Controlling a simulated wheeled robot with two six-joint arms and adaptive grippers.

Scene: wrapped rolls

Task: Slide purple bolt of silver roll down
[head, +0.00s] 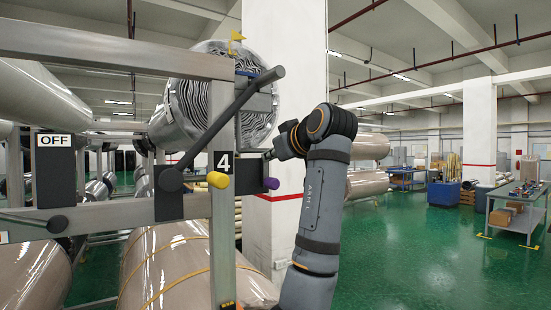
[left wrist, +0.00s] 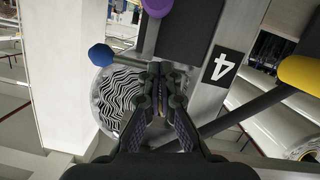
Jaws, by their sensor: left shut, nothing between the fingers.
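The silver roll (head: 222,105), with a black-and-white wavy end, sits high in the metal rack. The purple bolt (head: 271,183) sticks out at the right of a dark block beside the label "4"; in the left wrist view the purple bolt (left wrist: 157,7) is at the top edge, partly cut off. My left gripper (head: 268,156) is shut and empty, just above the purple bolt in the head view and apart from it. My right gripper is out of view.
A yellow knob (head: 218,180) is left of the purple bolt. A blue knob (left wrist: 100,55) shows left of my fingers. A long dark lever (head: 228,118) slants across the rack post.

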